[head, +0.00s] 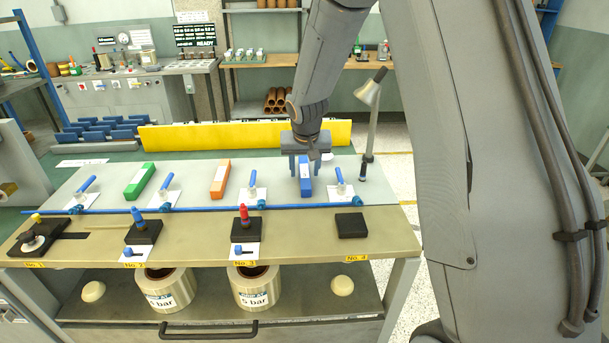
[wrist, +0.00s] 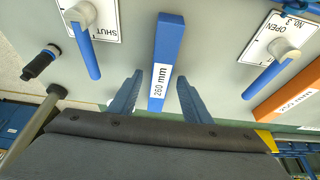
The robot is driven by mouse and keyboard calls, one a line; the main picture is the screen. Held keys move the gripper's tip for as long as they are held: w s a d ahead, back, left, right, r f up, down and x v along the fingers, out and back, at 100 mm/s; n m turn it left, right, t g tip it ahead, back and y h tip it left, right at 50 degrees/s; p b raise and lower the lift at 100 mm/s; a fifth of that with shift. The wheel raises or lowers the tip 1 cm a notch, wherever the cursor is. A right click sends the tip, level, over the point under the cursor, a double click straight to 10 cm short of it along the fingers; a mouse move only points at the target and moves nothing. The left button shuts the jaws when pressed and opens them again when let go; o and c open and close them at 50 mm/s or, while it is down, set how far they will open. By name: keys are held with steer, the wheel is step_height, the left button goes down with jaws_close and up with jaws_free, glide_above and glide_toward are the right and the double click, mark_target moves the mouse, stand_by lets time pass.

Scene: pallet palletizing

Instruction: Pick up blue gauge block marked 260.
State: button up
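The blue gauge block (head: 306,181) lies on the grey panel at the back right of the bench in the head view. In the wrist view the blue gauge block (wrist: 166,55) carries a white label reading 260 mm. My gripper (head: 305,170) is over the block, pointing down. In the wrist view the fingers of my gripper (wrist: 159,82) are open, one on each side of the labelled end, with a gap on both sides. I cannot tell how far the fingertips are above the panel.
An orange block (head: 220,179) and a green block (head: 140,180) lie further left. Blue valve handles stand on both sides of the blue block, including one marked SHUT (wrist: 86,50) and one marked OPEN (wrist: 268,75). A blue pipe (head: 225,208) runs in front. A lamp (head: 369,110) stands right.

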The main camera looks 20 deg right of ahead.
jaws_close()
steer(key=shift+r, duration=0.1)
